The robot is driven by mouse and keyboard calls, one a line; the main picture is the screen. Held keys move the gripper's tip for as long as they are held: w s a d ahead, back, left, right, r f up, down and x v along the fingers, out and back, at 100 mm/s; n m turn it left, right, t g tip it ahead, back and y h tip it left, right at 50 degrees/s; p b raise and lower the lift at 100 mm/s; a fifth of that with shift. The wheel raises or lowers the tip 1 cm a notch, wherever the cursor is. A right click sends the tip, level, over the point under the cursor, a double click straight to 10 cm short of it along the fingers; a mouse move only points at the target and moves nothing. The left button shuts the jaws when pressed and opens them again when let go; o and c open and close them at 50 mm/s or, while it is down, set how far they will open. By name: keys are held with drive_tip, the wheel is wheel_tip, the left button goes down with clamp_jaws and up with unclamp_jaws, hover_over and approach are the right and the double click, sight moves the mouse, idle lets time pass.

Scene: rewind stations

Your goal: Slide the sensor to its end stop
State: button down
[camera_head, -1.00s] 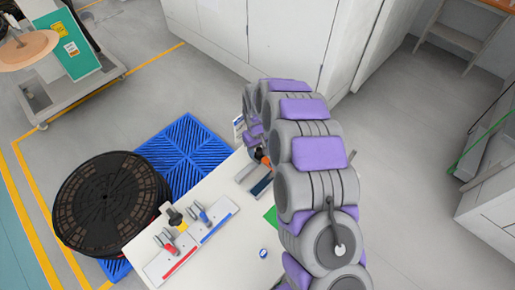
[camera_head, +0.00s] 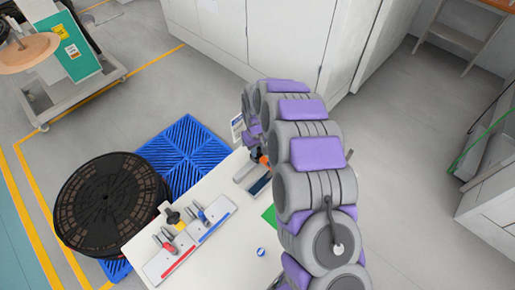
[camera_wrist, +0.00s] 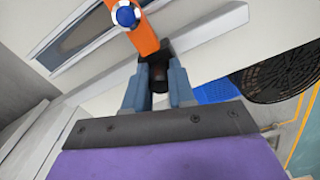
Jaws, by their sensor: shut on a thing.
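The sensor, an orange block (camera_wrist: 142,38) with a blue and white round knob (camera_wrist: 126,14), sits at the top of the wrist view beside a long pale rail (camera_wrist: 215,22). A small bit of orange (camera_head: 264,160) shows in the head view beside my arm. My gripper (camera_wrist: 160,78) is shut on a dark part joined to the orange block. Its two blue-grey fingers stand on either side of that part. In the head view my arm hides most of the gripper and sensor. The end stop cannot be made out.
A white table (camera_head: 225,250) carries a plate with red-handled clamps (camera_head: 166,243) and one with blue-handled clamps (camera_head: 201,216). A large black reel (camera_head: 108,205) stands on a blue pallet (camera_head: 190,155) at the left. White cabinets (camera_head: 275,40) stand behind.

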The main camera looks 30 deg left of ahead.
drive_tip(key=s+a, duration=0.1)
drive_tip(key=s, duration=0.2)
drive_tip(key=s+a+p, duration=0.1)
drive_tip(key=s, duration=0.2)
drive_tip(key=s+a, duration=0.1)
drive_tip(key=s, duration=0.2)
drive_tip(key=shift+r+p, duration=0.1)
drive_tip(key=shift+p, duration=0.2)
drive_tip(key=c, duration=1.4)
unclamp_jaws()
drive_tip(key=o, duration=0.5)
drive_tip(key=shift+s+a+f, duration=0.1)
drive_tip(key=shift+a+f, duration=0.1)
drive_tip(key=shift+a, duration=0.1)
drive_tip(key=shift+c, duration=0.2)
drive_tip(key=shift+d+r, duration=0.15)
drive_tip(key=shift+d, duration=0.1)
drive_tip(key=shift+d+r, duration=0.1)
drive_tip(key=shift+r, duration=0.25)
wheel_tip(320, 180, up, 16)
drive_tip(key=p, duration=0.2)
drive_tip(key=shift+a+r, duration=0.15)
drive_tip(key=shift+a, duration=0.15)
drive_tip(key=shift+a, duration=0.1)
